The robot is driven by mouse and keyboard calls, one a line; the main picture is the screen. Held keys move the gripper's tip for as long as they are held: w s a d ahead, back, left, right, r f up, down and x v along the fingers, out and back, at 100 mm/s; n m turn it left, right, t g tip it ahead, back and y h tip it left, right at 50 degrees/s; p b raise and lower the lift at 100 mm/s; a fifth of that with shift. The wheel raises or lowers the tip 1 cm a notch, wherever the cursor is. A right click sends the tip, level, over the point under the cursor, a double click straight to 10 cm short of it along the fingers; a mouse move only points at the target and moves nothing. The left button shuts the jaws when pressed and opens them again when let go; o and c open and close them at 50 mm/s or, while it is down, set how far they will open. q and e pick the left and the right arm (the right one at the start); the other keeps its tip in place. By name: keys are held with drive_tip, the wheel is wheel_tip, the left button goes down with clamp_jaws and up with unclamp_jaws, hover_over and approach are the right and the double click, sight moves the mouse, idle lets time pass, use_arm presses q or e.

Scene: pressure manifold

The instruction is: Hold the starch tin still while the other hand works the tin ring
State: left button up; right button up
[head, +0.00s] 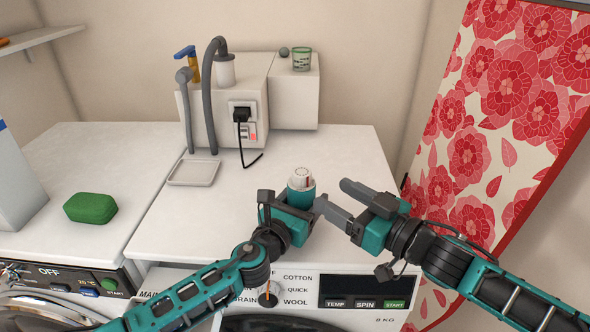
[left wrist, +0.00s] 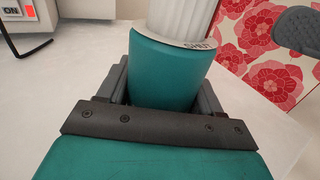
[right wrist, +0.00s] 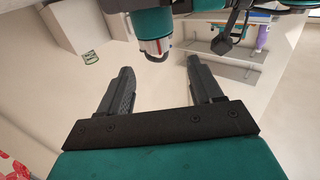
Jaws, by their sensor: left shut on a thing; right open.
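The starch tin (head: 301,196) is a teal can standing upright near the front of the right white machine's top. Its tin ring (head: 301,178) is a white ribbed cap; in the left wrist view the ring (left wrist: 182,18) sits above a pale rim with small lettering. My left gripper (head: 291,207) is shut around the tin's teal body, one finger on each side. My right gripper (head: 333,197) is open and empty, just right of the tin and apart from the ring. In the right wrist view the ring (right wrist: 157,47) shows beyond the open fingers.
A white box with a hose and black plug (head: 241,115) stands at the back. A small tray (head: 194,173) and a green soap-like block (head: 90,208) lie to the left. A floral panel (head: 500,110) rises on the right.

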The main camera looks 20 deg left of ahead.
sight(294, 170)
drive_tip(key=x, duration=1.1)
drive_tip(key=shift+w+a, duration=0.3)
drive_tip(key=shift+w, duration=0.05)
drive_tip(key=c, duration=1)
